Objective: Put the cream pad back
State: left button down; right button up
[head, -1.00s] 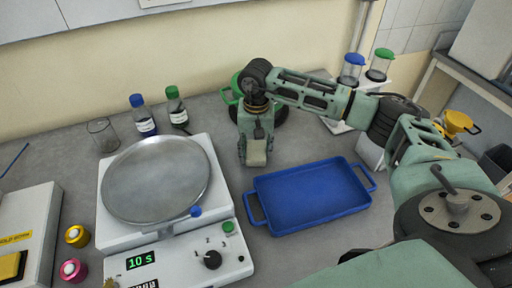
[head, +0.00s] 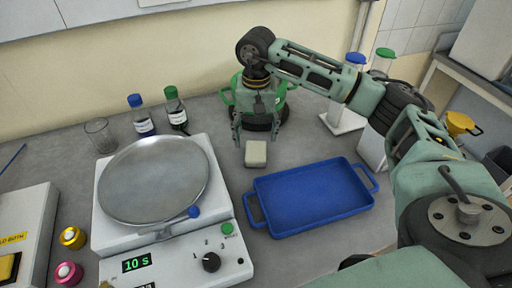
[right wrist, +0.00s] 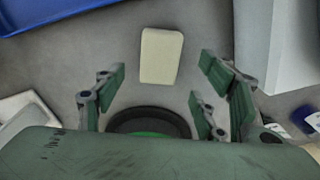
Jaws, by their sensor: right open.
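The cream pad (head: 256,154) is a small pale block lying on the grey bench, between the round metal plate and the blue tray. My right gripper (head: 256,136) is open and empty, just behind and above the pad in the head view. In the right wrist view the cream pad (right wrist: 161,56) lies beyond the spread fingers of the right gripper (right wrist: 160,92), apart from them. My left gripper is not in view.
A blue tray (head: 262,182) with handles is right of the pad. A white device with a round metal plate (head: 153,180) is at left. A green and black round object (head: 284,118) stands behind the gripper. Two capped bottles (head: 176,108) stand at the back.

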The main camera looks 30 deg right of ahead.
aim_at(256, 151)
notch_tip(256, 151, up, 6)
jog(key=shift+f+b, duration=0.2)
jog(key=shift+b, duration=0.25)
